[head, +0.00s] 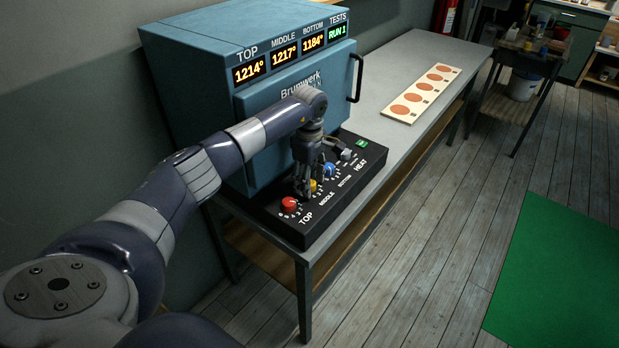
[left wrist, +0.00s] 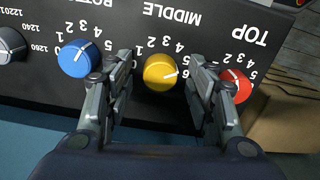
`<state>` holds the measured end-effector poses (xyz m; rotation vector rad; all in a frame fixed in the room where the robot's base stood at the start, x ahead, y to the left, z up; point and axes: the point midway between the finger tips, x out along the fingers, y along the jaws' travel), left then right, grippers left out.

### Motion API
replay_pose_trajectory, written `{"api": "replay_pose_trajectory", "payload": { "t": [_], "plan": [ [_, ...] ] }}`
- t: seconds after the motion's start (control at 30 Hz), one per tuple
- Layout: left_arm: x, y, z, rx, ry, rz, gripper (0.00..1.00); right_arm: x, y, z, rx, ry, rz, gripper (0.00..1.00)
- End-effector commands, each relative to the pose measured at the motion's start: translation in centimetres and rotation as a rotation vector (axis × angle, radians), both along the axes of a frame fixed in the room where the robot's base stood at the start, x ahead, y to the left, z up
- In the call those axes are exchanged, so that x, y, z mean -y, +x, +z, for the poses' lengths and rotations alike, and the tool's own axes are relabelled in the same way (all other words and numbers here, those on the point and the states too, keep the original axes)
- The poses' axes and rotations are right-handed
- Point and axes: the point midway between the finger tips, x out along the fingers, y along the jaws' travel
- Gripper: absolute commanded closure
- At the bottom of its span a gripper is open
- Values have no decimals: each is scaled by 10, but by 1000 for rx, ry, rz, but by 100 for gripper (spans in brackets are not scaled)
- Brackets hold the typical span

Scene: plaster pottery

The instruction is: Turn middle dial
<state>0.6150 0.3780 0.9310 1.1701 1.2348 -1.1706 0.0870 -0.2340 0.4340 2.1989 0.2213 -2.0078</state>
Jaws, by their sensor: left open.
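The middle dial is a yellow knob (left wrist: 160,72) on the black control panel (head: 270,222), under the word MIDDLE. Its white pointer line points to the right in the left wrist view. In the head view the yellow dial (head: 313,186) is partly hidden by my left gripper (head: 306,190). My left gripper (left wrist: 160,64) is open, with one finger on each side of the yellow dial and a visible gap to it on both sides. My right gripper is not in view.
The red TOP dial (left wrist: 236,86) is close beside one finger, and the blue BOTTOM dial (left wrist: 79,58) is close beside the other. A grey dial (left wrist: 10,44) sits farther along. The blue kiln (head: 200,80) reads TOP 1214, MIDDLE 1217, BOTTOM 1184. A disc board (head: 422,95) lies behind.

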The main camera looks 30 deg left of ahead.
Motion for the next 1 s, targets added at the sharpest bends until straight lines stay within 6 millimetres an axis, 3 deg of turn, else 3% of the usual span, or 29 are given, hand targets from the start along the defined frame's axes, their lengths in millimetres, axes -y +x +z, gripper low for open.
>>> {"api": "replay_pose_trajectory", "payload": {
  "t": [0.17,0.3,0.37,0.77,1.0],
  "plan": [
    [0,0,0,0,0,0,52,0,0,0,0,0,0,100],
    [0,0,0,0,0,0,84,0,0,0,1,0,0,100],
    [0,0,0,0,0,0,94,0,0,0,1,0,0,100],
    [0,0,0,1,0,45,95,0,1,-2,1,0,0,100],
    [0,0,0,1,0,191,95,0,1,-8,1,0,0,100]
  ]
}}
